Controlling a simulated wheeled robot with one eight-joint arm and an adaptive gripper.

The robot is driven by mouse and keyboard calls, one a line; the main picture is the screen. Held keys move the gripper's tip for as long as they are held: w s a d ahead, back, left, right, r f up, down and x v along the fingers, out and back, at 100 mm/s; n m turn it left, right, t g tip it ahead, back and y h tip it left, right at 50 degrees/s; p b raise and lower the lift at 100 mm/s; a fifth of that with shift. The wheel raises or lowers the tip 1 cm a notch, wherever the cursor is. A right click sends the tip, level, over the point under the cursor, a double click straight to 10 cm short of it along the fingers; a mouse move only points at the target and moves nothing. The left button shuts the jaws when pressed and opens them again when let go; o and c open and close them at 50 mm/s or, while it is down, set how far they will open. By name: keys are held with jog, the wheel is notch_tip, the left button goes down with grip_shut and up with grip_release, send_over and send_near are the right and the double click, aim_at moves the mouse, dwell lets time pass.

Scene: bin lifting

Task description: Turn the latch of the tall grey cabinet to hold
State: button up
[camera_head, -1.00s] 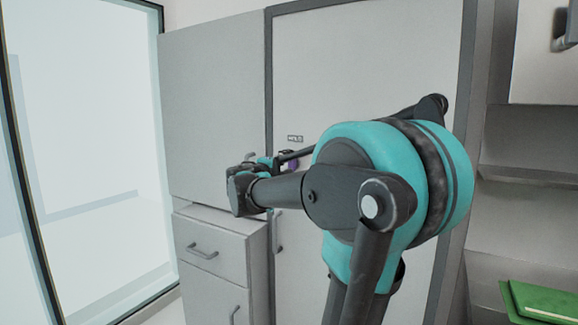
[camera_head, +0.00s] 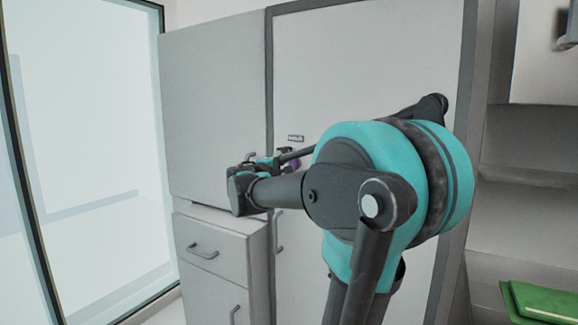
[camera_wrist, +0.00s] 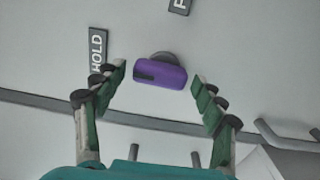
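The latch is a purple, rounded bar on a dark round base; it sits near the middle of the wrist view (camera_wrist: 158,73) and peeks out beside my gripper in the head view (camera_head: 294,163). It is on the pale front of the tall grey cabinet (camera_head: 370,50). A dark HOLD label (camera_wrist: 98,52) lies left of the latch in the wrist view. A second label (camera_wrist: 180,5) is cut off at the top. My gripper (camera_wrist: 160,74) is open, with a fingertip on either side of the latch and visible gaps to it.
A bar handle (camera_wrist: 290,140) is at the lower right of the wrist view. A drawer unit (camera_head: 210,240) stands left of the tall cabinet, below a grey panel. A glass panel (camera_head: 80,120) is at far left. Green items (camera_head: 545,302) lie on a shelf at lower right.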

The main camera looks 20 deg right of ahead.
dwell(0.3)
jog(key=v, duration=1.2)
jog(key=s+d+f+m+g+y, duration=0.1)
jog(key=s+f+g+y, duration=0.15)
jog(key=f, duration=0.65)
jog(key=s+d+f+m+g+y, duration=0.15)
jog(key=s+f, duration=0.25)
jog(key=f, duration=0.5)
jog(key=s+f+m+g+y, duration=0.1)
jog(key=s+f+m+y, duration=0.15)
jog(key=f, duration=0.75)
jog(key=s+a+f+m+g+y, duration=0.1)
jog(key=s+a+f+y, duration=0.3)
jog(key=f, duration=0.3)
jog(key=s+a+f+m+y, duration=0.1)
jog(key=s+a+f+y, duration=0.2)
jog(key=s+a+f, duration=0.2)
notch_tip(320, 180, down, 2)
jog(key=shift+s+a+f+m+g+y, duration=0.25)
jog(key=shift+s+m+g+y, duration=0.15)
jog(key=shift+s, duration=0.55)
